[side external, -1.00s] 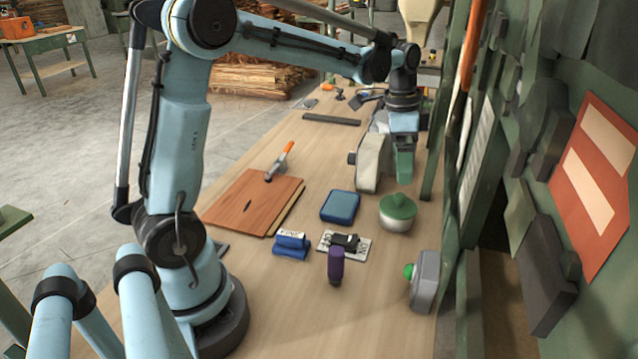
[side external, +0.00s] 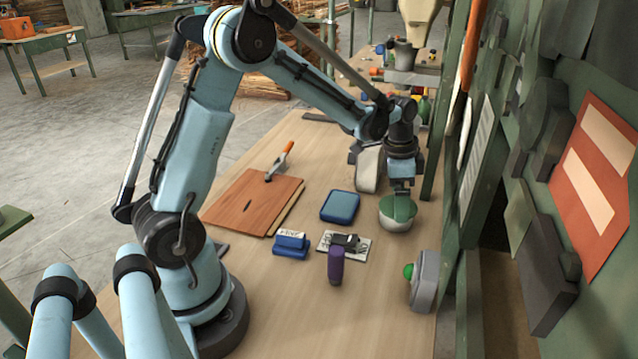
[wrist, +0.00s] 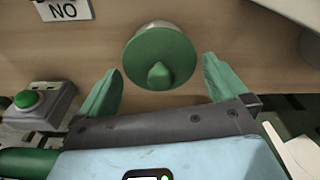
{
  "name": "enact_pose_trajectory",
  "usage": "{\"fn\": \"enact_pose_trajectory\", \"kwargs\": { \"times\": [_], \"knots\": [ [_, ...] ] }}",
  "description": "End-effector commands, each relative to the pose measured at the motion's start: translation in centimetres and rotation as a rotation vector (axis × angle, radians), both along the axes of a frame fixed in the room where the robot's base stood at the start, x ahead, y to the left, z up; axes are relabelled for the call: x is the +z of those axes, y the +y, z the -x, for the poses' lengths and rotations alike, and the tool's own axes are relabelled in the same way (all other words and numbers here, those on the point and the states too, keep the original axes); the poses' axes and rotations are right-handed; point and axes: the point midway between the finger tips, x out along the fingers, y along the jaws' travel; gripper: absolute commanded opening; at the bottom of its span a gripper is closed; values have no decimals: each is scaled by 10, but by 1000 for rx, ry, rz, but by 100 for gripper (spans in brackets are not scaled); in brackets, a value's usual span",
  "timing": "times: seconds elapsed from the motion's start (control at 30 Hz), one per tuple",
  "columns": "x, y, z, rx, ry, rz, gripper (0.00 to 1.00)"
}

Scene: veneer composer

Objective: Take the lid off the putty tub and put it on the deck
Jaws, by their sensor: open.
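The putty tub (side external: 396,225) is pale grey and stands upright on the wooden deck (side external: 385,290) at the right. Its round green lid (side external: 398,210) is on it. In the wrist view the lid (wrist: 148,52) has a knob (wrist: 158,76), and a sliver of the tub's pale rim shows behind it. My gripper (side external: 401,190) points down right over the lid in the side view. In the wrist view my gripper (wrist: 161,67) is open, with one green finger on either side of the knob. I cannot tell whether the fingers touch the lid.
A blue case (side external: 340,206) lies left of the tub. A grey box with a green button (side external: 424,281) stands in front. A purple-handled tool (side external: 335,264), a blue block (side external: 291,245) and veneer sheets (side external: 250,203) lie left.

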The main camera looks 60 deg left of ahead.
Motion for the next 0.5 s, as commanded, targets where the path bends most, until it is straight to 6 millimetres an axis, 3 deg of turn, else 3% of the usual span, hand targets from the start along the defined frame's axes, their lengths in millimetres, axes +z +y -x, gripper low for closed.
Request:
{"fn": "enact_pose_trajectory", "kwargs": {
  "times": [0.13, 0.37, 0.5],
  "knots": [
    [0, 0, 0, 0, 0, 0, 97],
    [0, 0, 0, 0, 0, 0, 62],
    [0, 0, 0, 0, 0, 0, 60]
  ]
}}
